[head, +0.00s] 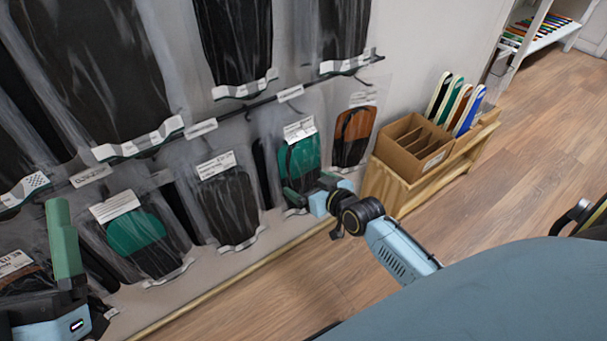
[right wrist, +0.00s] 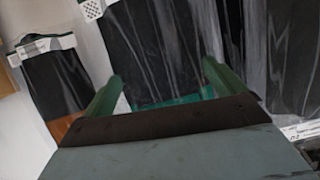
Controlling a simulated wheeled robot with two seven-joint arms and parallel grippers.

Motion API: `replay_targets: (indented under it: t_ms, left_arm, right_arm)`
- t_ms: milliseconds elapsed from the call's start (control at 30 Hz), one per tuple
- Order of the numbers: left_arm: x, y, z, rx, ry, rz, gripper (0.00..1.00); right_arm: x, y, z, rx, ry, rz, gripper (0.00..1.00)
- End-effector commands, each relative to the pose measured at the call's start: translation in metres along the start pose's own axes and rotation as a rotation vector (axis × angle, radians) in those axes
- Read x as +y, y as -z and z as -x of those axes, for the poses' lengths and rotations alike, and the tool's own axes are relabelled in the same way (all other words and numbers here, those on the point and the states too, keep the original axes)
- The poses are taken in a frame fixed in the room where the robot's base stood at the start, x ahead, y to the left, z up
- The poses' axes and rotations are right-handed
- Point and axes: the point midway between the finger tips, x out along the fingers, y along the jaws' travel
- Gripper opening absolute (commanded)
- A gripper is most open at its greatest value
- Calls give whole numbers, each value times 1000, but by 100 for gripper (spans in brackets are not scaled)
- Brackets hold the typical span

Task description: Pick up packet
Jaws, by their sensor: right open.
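Clear packets hang on the wall rack in the head view. A packet with a green and black insole (head: 300,157) hangs right behind my right gripper (head: 306,194). The right gripper is open at that packet's lower part; contact cannot be told. In the right wrist view, the right gripper's green fingers (right wrist: 164,82) stand apart with a packet's green part (right wrist: 172,101) showing between them. Other packets are a brown and black one (head: 353,137), a dark one (head: 229,207) and a green and black one (head: 138,232). My left gripper (head: 62,230) is at the lower left, its jaw gap unclear.
Larger dark packets (head: 235,42) hang in the upper row above a dark rail (head: 255,106). A cardboard box (head: 412,147) stands on a low wooden bench (head: 392,190) at right, beside several coloured insoles (head: 467,109). The wooden floor (head: 500,180) at right is clear.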

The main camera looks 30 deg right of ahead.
Motion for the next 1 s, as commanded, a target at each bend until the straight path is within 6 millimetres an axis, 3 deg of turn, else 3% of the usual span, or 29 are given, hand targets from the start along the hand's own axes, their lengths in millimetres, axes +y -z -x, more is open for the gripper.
replay_targets:
  t_ms: [100, 467, 867, 1000]
  left_arm:
    - [0, 0, 0, -1, 0, 0, 90]
    - [0, 0, 0, -3, 0, 0, 90]
    - [0, -1, -2, -19, 1, 0, 90]
    - [0, -8, -2, -95, 2, 1, 90]
  right_arm:
    - [0, 0, 0, 0, 0, 0, 94]
    - [0, 0, 0, 0, 0, 0, 47]
    - [0, 4, 2, 1, 0, 0, 45]
    - [-1, 10, 4, 1, 0, 0, 45]
